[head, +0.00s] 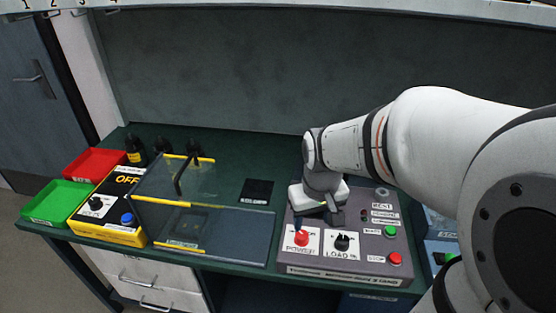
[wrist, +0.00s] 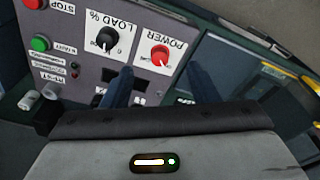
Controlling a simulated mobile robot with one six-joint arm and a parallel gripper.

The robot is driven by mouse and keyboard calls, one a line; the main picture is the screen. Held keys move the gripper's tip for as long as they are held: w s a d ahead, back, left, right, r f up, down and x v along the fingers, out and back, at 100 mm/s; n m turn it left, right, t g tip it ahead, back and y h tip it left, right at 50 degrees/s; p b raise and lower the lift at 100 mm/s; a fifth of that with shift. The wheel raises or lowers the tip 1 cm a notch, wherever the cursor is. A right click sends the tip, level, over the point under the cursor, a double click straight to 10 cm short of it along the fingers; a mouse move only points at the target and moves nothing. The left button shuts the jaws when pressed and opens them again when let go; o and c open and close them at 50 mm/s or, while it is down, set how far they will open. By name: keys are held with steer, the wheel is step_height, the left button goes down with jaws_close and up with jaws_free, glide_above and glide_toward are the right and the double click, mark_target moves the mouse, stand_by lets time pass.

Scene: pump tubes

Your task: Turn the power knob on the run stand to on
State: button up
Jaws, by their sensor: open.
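The run stand (head: 350,262) is a grey control box at the front right of the bench. Its red power knob (head: 302,238) sits on a white POWER plate at the front left corner. In the wrist view the red knob (wrist: 159,56) shows upside down with labels beside it; its setting is too small to tell. My gripper (head: 308,222) is over the stand, just behind the power knob. In the wrist view my gripper (wrist: 160,84) is open, its two dark fingers apart and empty. The knob appears beyond the fingertips, between their directions, with no contact visible.
The black load knob (head: 342,242) is close right of the power knob. Green (head: 390,231) and red (head: 396,258) buttons are farther right. A clear hinged guard (head: 230,230) stands left. A yellow box (head: 108,205), red bin (head: 95,163) and green bin (head: 58,203) are far left.

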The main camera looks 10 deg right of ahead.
steer(key=n+g+p, duration=0.1)
steer(key=n+p, duration=0.1)
glide_above(302, 234)
step_height(302, 234, down, 6)
step_height(302, 234, down, 8)
steer(key=shift+f, duration=0.1)
steer(key=shift+c, duration=0.3)
steer(key=c, duration=0.9)
